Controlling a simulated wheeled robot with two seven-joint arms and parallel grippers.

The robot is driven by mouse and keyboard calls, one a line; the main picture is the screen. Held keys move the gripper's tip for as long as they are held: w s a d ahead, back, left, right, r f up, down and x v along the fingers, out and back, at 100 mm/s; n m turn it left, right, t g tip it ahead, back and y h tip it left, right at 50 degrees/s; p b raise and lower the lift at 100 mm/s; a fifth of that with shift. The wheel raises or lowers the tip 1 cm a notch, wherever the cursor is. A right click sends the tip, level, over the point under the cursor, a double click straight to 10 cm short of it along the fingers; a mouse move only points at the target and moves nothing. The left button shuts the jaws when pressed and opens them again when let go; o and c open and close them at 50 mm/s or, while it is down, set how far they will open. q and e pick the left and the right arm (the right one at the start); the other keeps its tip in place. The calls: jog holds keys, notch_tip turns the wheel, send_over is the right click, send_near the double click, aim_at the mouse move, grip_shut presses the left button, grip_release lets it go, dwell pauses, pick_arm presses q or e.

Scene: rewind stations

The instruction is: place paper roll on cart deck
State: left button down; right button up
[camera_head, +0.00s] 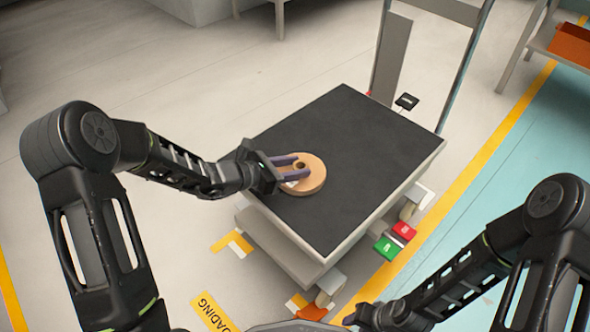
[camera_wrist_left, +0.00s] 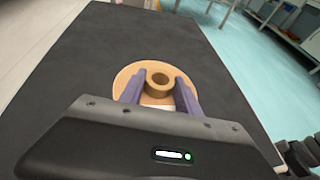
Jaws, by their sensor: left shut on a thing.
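The paper roll (camera_head: 312,178) is a flat tan disc with a raised brown core. It lies flat at the left part of the dark cart deck (camera_head: 360,130), seemingly resting on it. My left gripper (camera_head: 297,166) reaches in from the left with its purple fingers on either side of the core, shut on the roll. In the left wrist view the roll (camera_wrist_left: 128,76) shows between and around the fingers (camera_wrist_left: 160,82), with the deck (camera_wrist_left: 70,75) around it. My right gripper (camera_head: 375,316) is low in the head view, away from the cart; its fingers are not clear.
The cart's upright handle frame (camera_head: 465,70) stands at the far end. Red (camera_head: 404,231) and green (camera_head: 386,248) blocks sit at its right side. An orange bin (camera_head: 572,42) is on a shelf at the upper right. Most of the deck is bare.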

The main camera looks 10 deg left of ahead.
pick_arm(q)
jog(key=shift+f, duration=0.1)
jog(key=c, duration=0.9)
grip_release()
jog(key=shift+o, duration=0.2)
jog(key=shift+r, duration=0.25)
jog(key=p+v, duration=0.4)
jog(key=v, duration=0.7)
jog(key=shift+s+a+f, duration=0.1)
jog(key=shift+s+a, duration=0.25)
jog(key=shift+s, duration=0.05)
